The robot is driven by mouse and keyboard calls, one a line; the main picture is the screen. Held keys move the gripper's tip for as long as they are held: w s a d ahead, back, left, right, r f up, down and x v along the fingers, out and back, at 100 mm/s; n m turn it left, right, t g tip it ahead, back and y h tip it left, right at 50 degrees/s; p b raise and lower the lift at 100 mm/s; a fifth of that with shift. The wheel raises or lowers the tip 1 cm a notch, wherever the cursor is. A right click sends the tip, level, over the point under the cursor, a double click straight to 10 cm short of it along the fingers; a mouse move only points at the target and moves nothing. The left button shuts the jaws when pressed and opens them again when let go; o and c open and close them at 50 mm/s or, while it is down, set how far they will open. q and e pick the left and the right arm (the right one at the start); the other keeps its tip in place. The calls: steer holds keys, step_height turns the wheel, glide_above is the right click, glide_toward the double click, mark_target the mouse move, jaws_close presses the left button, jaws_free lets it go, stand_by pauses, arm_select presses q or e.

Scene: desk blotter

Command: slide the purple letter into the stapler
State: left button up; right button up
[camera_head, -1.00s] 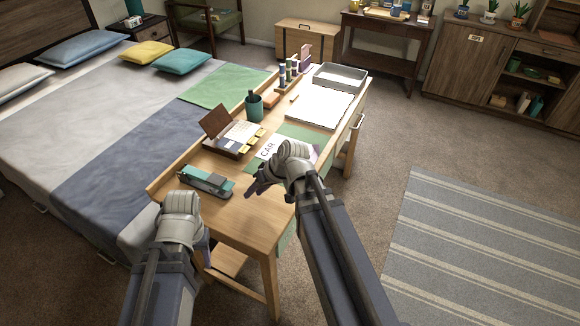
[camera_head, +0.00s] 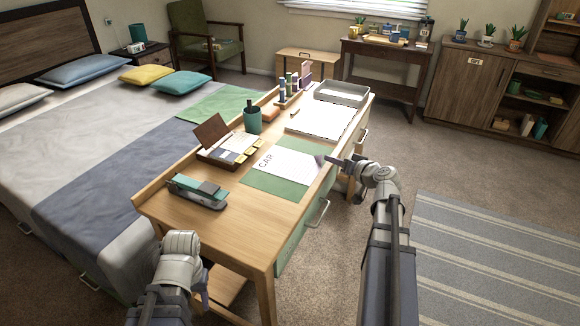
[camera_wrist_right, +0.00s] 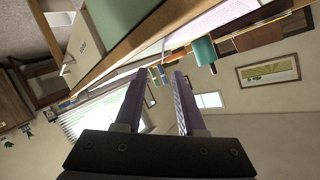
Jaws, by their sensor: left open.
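The letter (camera_head: 290,166) is a pale sheet marked "CAR", lying flat on the green desk blotter (camera_head: 268,186). It looks pale lilac in the right wrist view (camera_wrist_right: 222,18). The teal and dark grey stapler (camera_head: 197,191) lies on the desk, left of the blotter and apart from the letter. My right gripper (camera_head: 321,159) is at the letter's right end, by the desk edge; its fingers (camera_wrist_right: 157,76) are apart with nothing between them. I cannot tell if it touches the sheet. My left gripper (camera_head: 203,298) is open and low, in front of the desk's near left end.
A desk organizer (camera_head: 232,148), a teal pen cup (camera_head: 252,121) and a small rack of bottles (camera_head: 288,92) line the back of the desk. A grey tray (camera_head: 341,94) and white papers (camera_head: 318,119) are at the far end. The near desktop (camera_head: 222,224) is bare.

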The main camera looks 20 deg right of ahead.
mark_target(323, 164)
steer(key=shift+b+x, duration=0.9)
steer(key=shift+x, duration=2.4)
steer(key=shift+a, duration=0.2)
steer(key=shift+s, duration=0.1)
jaws_close()
